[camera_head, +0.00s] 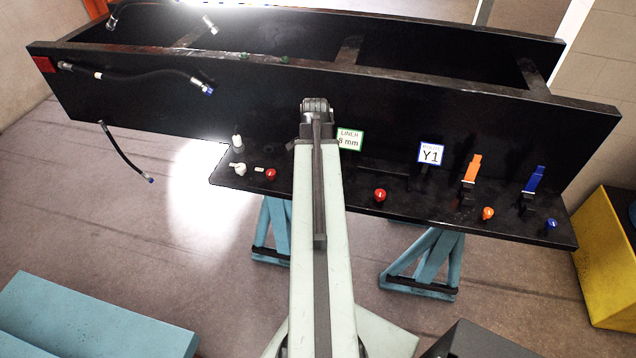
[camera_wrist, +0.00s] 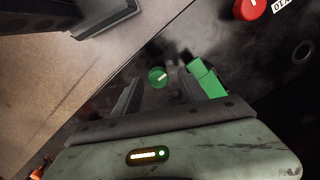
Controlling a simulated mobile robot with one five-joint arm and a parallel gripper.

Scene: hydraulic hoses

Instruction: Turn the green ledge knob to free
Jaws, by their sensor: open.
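The green knob (camera_wrist: 158,77) shows in the wrist view as a round cap with a pale line slanting up to the right. My gripper (camera_wrist: 158,84) is open, with one dark finger on each side of the knob in the picture. I cannot tell whether either finger touches it. A green lever or latch (camera_wrist: 206,78) stands just right of the right finger, very near it and partly hidden. In the head view my arm hides the green knob, and my gripper is not clearly seen there.
Red knobs (camera_head: 271,174) (camera_head: 380,195), an orange knob (camera_head: 488,213) and a blue knob (camera_head: 551,224) sit along the ledge (camera_head: 440,208). Orange (camera_head: 471,170) and blue (camera_head: 533,180) levers rise behind it. A red knob (camera_wrist: 250,8) is at the wrist view's top right.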

